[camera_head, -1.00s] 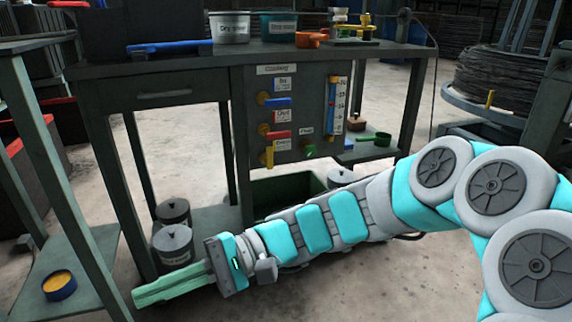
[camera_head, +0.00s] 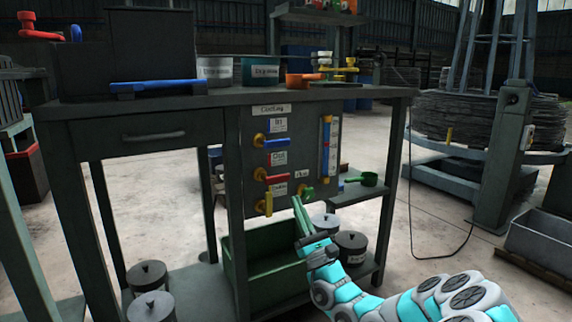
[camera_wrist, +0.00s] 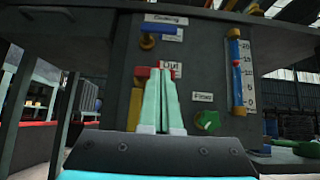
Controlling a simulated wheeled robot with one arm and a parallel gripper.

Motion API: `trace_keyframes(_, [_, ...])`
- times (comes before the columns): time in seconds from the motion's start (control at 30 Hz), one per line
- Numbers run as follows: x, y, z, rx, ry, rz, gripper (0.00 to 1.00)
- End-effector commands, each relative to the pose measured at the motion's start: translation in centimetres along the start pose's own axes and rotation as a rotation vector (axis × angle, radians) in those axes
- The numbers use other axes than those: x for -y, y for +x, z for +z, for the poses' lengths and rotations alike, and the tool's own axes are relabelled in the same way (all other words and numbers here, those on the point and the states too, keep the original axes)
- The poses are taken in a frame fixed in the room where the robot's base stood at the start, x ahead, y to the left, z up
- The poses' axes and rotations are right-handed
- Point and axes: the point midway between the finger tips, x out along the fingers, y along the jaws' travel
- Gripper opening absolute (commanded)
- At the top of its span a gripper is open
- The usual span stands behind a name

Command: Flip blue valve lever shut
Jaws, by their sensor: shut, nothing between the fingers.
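The blue valve lever (camera_head: 276,142) sits at the top of the valve column on the dark Cooling panel (camera_head: 308,140). Its handle points sideways to the right from a yellow-orange fitting. It also shows in the wrist view (camera_wrist: 160,29), above my fingers. My gripper (camera_head: 297,203) is shut and empty, with its pale green fingers pointing up in front of the panel's lower part. In the wrist view the fingers (camera_wrist: 161,75) cover much of the red lever (camera_wrist: 167,70). The blue lever is clear of the fingers.
Below the blue lever are a red lever (camera_head: 277,177) and a yellow lever (camera_head: 268,203) pointing down. A green knob (camera_head: 308,194) and a blue-yellow gauge (camera_head: 327,148) are to the right. A green bin (camera_head: 262,262) stands below. The bench top (camera_head: 215,101) overhangs the panel.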

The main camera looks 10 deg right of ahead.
Motion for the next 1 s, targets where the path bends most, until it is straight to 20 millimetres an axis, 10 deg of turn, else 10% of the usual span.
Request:
trace_keyframes(0.57, [0.8, 0.5, -0.5, -0.007, -0.005, -0.020, 0.00])
trace_keyframes(1.0, [0.8, 8.4, -0.5, -0.004, -0.005, -0.019, 0.00])
